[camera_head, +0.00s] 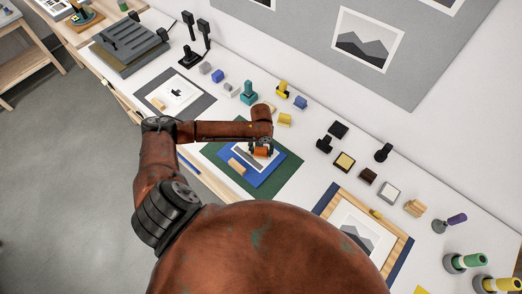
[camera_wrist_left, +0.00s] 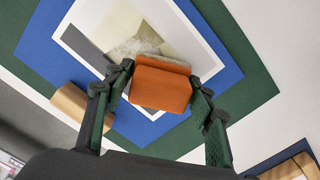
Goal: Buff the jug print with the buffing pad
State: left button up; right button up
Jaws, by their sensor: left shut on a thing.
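My left gripper (camera_head: 262,143) is shut on the buffing pad (camera_head: 260,153), an orange block. In the left wrist view the pad (camera_wrist_left: 160,88) sits between the two fingers, with a grey fuzzy edge along its far side. The pad is over a white-bordered print (camera_wrist_left: 188,44) on a blue mat; I cannot tell whether it touches. This print (camera_head: 240,153) has grey and beige tones, but pad and gripper hide much of it, so its motif is unclear. Another white print (camera_head: 170,98) with a small dark motif lies farther left. My right gripper is out of view.
The blue mat (camera_wrist_left: 52,58) lies on a green mat (camera_wrist_left: 262,85). A wooden block (camera_wrist_left: 70,100) rests at the blue mat's edge. A wood-framed mountain print (camera_head: 343,222) lies to the right. Several small blocks and stamps, including a yellow one (camera_head: 285,119), stand behind.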

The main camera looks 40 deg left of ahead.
pick_arm(q)
jog(key=shift+f, duration=0.5)
dwell(0.6)
jog(key=shift+w+a, duration=0.15)
jog(key=shift+a, duration=1.2)
jog(key=shift+w+a, duration=0.15)
jog(key=shift+a, duration=1.2)
jog(key=shift+w+a, duration=0.15)
jog(key=shift+a, duration=1.2)
jog(key=shift+w+a, duration=0.15)
jog(key=shift+a, duration=1.2)
